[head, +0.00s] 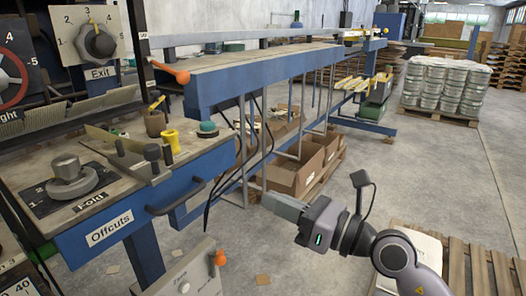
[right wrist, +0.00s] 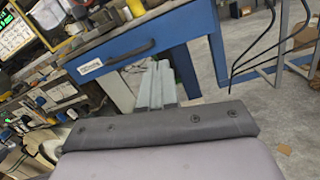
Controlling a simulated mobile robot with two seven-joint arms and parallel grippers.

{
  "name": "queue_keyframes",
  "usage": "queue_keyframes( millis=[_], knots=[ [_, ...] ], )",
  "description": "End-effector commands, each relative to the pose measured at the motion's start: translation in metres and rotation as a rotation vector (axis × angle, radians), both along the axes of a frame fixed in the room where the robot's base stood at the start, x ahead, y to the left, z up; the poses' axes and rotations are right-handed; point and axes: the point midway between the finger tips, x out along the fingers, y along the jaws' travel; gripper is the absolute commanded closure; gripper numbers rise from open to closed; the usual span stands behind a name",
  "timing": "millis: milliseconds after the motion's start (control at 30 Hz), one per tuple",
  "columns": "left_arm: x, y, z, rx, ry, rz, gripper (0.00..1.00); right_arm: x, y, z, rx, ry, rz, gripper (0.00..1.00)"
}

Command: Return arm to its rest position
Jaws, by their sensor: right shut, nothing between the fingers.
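My right arm comes in from the lower right of the head view. Its gripper (head: 272,201) points left, in front of the cardboard boxes under the long bench, and is shut and empty. In the right wrist view its grey fingers (right wrist: 158,68) lie together, with nothing between them, and overlap the blue machine frame behind. My left arm and gripper are not in view.
The blue Offcuts table (head: 150,209) with its dark handle stands left of the right gripper. Cardboard boxes (head: 296,175) sit under the long blue bench (head: 285,65). A wooden pallet (head: 485,270) lies at the lower right. Grey floor (head: 440,165) is open on the right.

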Motion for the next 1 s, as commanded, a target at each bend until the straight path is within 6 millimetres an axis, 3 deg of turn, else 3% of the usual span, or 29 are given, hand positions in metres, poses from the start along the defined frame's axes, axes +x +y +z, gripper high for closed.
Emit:
queue_keyframes(
  millis=[167, 333, 567, 667, 800, 1000],
  knots=[
    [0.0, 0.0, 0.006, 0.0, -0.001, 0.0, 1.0, -0.017, -0.013, -0.021, 0.415, 0.321, 0.015, 1.0],
    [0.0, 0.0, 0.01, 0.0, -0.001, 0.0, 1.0, -0.024, -0.044, -0.052, 0.832, 0.643, -0.044, 1.0],
    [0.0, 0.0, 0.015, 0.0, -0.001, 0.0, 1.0, -0.042, -0.098, -0.13, 1.388, 1.071, -0.232, 1.0],
    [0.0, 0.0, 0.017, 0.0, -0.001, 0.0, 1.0, -0.061, -0.119, -0.175, 1.625, 1.248, -0.351, 1.0],
    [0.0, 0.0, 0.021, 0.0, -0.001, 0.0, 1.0, -0.103, -0.142, -0.241, 1.947, 1.475, -0.55, 1.0],
    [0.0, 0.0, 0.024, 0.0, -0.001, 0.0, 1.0, -0.17, -0.155, -0.309, 2.297, 1.694, -0.814, 1.0]
  ],
)
